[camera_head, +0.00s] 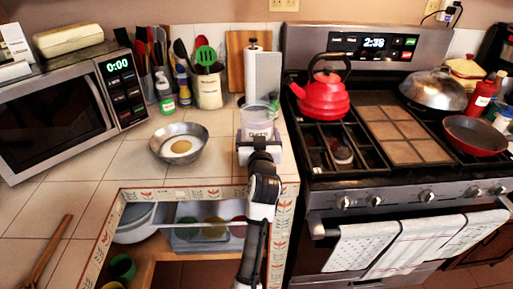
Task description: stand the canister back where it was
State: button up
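A clear, pale canister (257,118) is on the tiled counter in front of the paper towel holder, close to the stove's left edge. My gripper (259,138) is right at the canister's near side, seen from behind. Its palm and my arm hide the canister's lower part and base. The fingers are mostly hidden, so I cannot tell whether they are closed on the canister or whether its base touches the counter.
A metal bowl (180,143) with something yellow-brown in it is to the left. A utensil crock (209,90) and small bottles (166,95) stand behind. The stove (385,140), with a red kettle (324,97), is close on the right.

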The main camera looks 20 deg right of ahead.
notch_tip(320, 180, down, 3)
jog(key=shift+w+f+b, duration=0.1)
jog(key=shift+f+b, duration=0.1)
jog(key=shift+b, duration=0.75)
jog(key=shift+r, duration=0.15)
jog(key=o, duration=1.1)
jog(key=shift+f, duration=0.25)
jog(key=shift+o, duration=0.2)
jog(key=shift+r, duration=0.2)
jog(key=shift+s+a+f, duration=0.1)
jog(key=shift+s, duration=0.25)
jog(key=b+v, duration=0.2)
jog(key=v, duration=0.9)
jog(key=shift+s+b, duration=0.2)
jog(key=shift+b, duration=0.1)
